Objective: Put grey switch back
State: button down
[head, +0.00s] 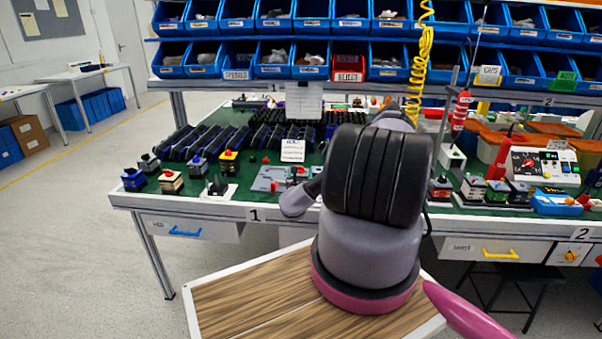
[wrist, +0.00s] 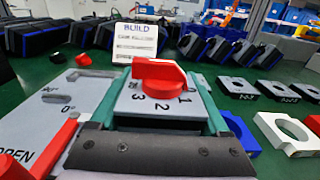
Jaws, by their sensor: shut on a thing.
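The grey switch (wrist: 148,101) has a light grey top with the numbers 1, 2 and 3 and a red knob (wrist: 160,77). In the wrist view it sits between the teal fingers of my gripper (wrist: 160,106), which is shut on its sides. The dark bar of the gripper covers its near side. I cannot tell whether its underside touches anything. A grey plate (wrist: 50,110) marked 0° and OPEN lies just to the left. In the head view my arm hides the gripper and the switch.
A white BUILD card (wrist: 140,42) stands behind the switch. Grey plates with round holes (wrist: 238,87), a blue piece (wrist: 241,135) and a white ring plate (wrist: 290,132) lie to the right. Small coloured switches (head: 171,181) stand at the green bench's left. Blue bins (head: 273,58) line the back.

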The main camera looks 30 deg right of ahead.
jog(key=shift+f, duration=0.15)
grip_release()
